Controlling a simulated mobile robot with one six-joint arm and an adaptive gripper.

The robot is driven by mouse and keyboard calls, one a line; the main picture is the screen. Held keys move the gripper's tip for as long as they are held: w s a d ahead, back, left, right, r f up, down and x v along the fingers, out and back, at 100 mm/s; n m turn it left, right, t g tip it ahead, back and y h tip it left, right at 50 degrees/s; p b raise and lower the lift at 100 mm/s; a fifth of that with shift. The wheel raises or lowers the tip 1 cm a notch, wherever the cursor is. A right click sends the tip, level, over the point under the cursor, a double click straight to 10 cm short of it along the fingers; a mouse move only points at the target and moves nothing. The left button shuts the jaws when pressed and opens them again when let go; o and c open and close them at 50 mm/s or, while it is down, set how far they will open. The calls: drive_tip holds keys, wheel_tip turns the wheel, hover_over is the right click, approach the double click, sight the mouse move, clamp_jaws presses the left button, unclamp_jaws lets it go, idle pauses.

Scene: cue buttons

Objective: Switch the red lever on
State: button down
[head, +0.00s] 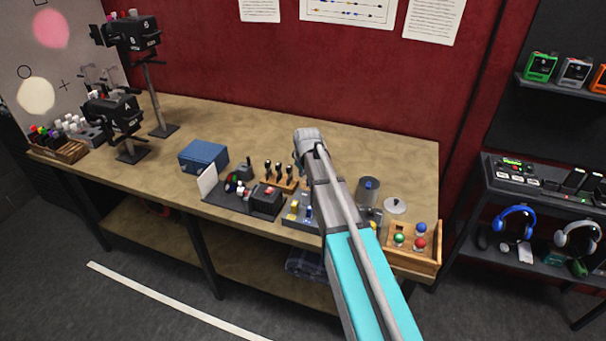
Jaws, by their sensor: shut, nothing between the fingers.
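My arm reaches up across the middle of the head view, over the table. Its grey end joint is above the bench, and no gripper fingers show. A dark grey control panel (297,221) lies at the front of the bench, with a yellow handle (294,207) and a blue handle (309,211) on it. My arm covers the right part of this panel. I cannot make out a lever that is surely red; it may be hidden behind the arm. To the left, a dark box (266,202) has a red part on top.
A wooden box (414,262) with red, green and blue balls stands at the bench's right end. A blue case (204,157) and lamps on stands (115,115) are left.

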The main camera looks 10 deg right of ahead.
sight(301, 189)
drive_tip(key=shift+b+x, duration=3.15)
drive_tip(key=shift+x, duration=0.5)
drive_tip(key=s+r+p, duration=0.1)
drive_tip(key=s+d, duration=0.1)
drive_tip(key=shift+s+d+r+p, duration=0.2)
drive_tip(key=shift+s+r+p, duration=0.1)
drive_tip(key=shift+r+p, duration=0.1)
drive_tip(key=shift+s+d+r, duration=0.1)
drive_tip(key=shift+s+d, duration=0.15)
drive_tip(key=shift+s, duration=0.15)
drive_tip(key=shift+a, duration=0.2)
drive_tip(key=shift+d, duration=0.1)
